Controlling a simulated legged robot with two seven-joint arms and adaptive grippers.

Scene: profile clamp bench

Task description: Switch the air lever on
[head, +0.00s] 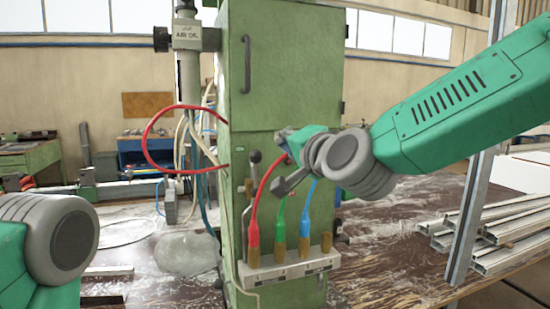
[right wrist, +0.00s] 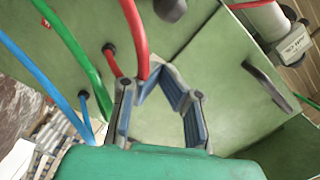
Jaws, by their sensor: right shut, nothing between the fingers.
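A lever with a dark ball knob (head: 254,157) stands on the green cabinet's front, left of my right gripper; I take it for the air lever. A dark knob (right wrist: 170,8), probably the same one, is cut by the top edge of the right wrist view. My right gripper (head: 286,132) is shut and empty in front of the cabinet, to the right of the knob and apart from it. Its fingers (right wrist: 160,75) show in the right wrist view close to a red hose. My left arm shows at lower left; its gripper is out of view.
Red (head: 263,194), green (head: 281,210) and blue (head: 308,205) hoses rise from a small rack (head: 290,268) below my right gripper. The green cabinet (head: 285,70) stands behind. A labelled pipe fitting (head: 187,36) is at upper left. Metal profiles (head: 500,235) lie at right.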

